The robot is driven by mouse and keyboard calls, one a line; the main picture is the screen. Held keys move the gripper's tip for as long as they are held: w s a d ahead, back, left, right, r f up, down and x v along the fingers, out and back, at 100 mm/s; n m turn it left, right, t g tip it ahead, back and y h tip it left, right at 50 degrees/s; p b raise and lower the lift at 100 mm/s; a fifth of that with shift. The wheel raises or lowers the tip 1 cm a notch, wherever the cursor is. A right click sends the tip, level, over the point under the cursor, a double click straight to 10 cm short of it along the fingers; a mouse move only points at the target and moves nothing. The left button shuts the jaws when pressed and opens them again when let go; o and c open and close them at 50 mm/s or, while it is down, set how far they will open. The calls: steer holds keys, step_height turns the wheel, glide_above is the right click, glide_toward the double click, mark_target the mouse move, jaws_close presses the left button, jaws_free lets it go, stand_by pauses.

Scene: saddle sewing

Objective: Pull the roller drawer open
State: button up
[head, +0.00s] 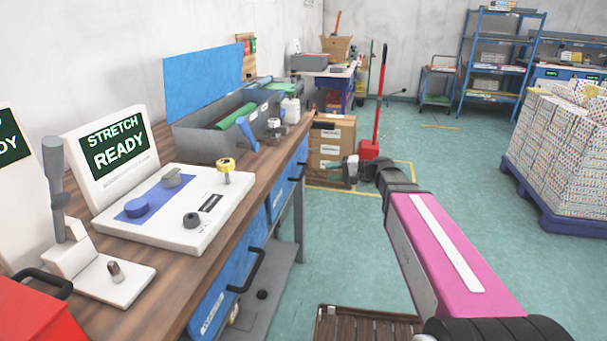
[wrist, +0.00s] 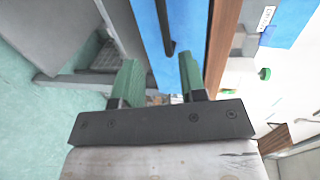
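Two blue drawer fronts show under the wooden bench in the head view: a near one (head: 226,296) with a black bar handle (head: 248,270), and a far one (head: 282,192) with its own dark handle. Both look closed; their labels are too small to read, so I cannot tell which is the roller drawer. My gripper (head: 345,170) is out over the floor, right of the far drawer. In the wrist view my gripper (wrist: 160,80) has its green fingers apart and empty. A blue front (wrist: 187,35) with a black handle (wrist: 163,28) lies ahead, between and beyond the fingertips.
The bench top (head: 262,158) carries a white control panel (head: 165,215) and a grey bin (head: 215,135). Cardboard boxes (head: 331,145) and a red-handled tool (head: 381,95) stand beyond my gripper. A loaded blue pallet (head: 555,197) is at right. Floor between is clear.

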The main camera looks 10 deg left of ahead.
mark_target(304, 171)
steer(key=x, duration=1.1)
steer(key=shift+w+r, duration=0.1)
steer(key=shift+r, duration=0.15)
jaws_close()
